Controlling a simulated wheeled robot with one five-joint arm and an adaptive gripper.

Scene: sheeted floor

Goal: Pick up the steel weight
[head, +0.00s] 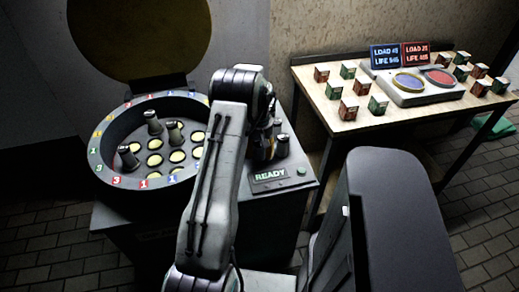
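Several dark grey metal-looking cylinders with pale tops show in the head view; I cannot tell which is the steel weight. One cylinder (153,123) stands at the back of a round drum (97,158), another cylinder (175,133) to its right, and a third cylinder (128,157) at the front left. My gripper (268,143) is right of the drum, over the grey console, largely hidden behind my arm. Dark upright shapes there may be its fingers or more cylinders. Whether it holds anything is unclear.
The drum has yellow round spots inside, a numbered rim and a raised round lid (140,35). A READY sign (269,176) is on the console front. A wooden table (330,108) at right holds small red and green boxes, two lit signs and a two-disc device (418,88).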

